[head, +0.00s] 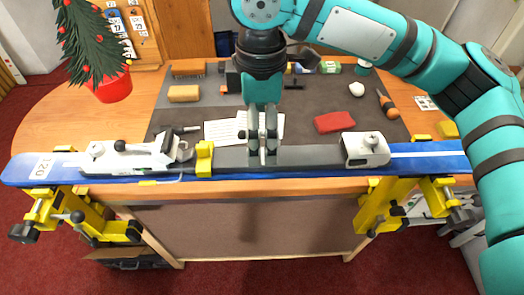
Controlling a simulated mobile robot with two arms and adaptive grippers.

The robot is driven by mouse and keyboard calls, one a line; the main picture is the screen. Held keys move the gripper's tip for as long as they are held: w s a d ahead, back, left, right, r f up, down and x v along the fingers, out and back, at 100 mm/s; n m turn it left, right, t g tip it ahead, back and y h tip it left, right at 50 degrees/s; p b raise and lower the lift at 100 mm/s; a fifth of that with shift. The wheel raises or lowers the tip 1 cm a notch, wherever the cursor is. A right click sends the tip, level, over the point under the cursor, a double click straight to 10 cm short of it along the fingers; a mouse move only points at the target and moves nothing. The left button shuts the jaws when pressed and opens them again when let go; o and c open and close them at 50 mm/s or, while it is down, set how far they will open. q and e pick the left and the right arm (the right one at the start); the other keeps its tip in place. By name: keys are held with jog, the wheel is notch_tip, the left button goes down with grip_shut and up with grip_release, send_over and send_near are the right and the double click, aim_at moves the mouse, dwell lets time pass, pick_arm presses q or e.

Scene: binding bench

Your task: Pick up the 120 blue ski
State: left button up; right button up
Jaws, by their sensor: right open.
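The blue ski (425,163) lies level across the front of the bench, with a white "120" label (42,167) at its left end. A white and black binding part (130,157) sits on its left half and a white binding part (366,149) on its right half. The ski rests on yellow vises. My right gripper (263,158) comes down from above at the middle of the ski, between the two binding parts. Its fingers are at the grey middle section; I cannot tell whether they touch it. My left gripper is not in view.
A yellow vise (70,208) holds the left part and another vise (385,200) the right part. A yellow clamp block (204,158) stands close left of my gripper.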

aim_at(262, 155)
notch_tip(262, 155, down, 3)
jog(key=shift+d+f+p, duration=0.1)
jog(key=shift+p, duration=0.3)
notch_tip(262, 155, down, 4)
jog(key=shift+r+p, duration=0.2)
jog(key=shift+p, duration=0.5)
jog(key=shift+f, duration=0.5)
jog(key=shift+c, duration=1.1)
jog(key=c, duration=1.6)
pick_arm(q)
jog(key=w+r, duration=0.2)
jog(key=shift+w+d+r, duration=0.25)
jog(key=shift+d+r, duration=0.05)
pick_arm(e)
jog(key=shift+w+r, duration=0.1)
jog(key=shift+r, duration=0.05)
jog(key=shift+c, duration=0.2)
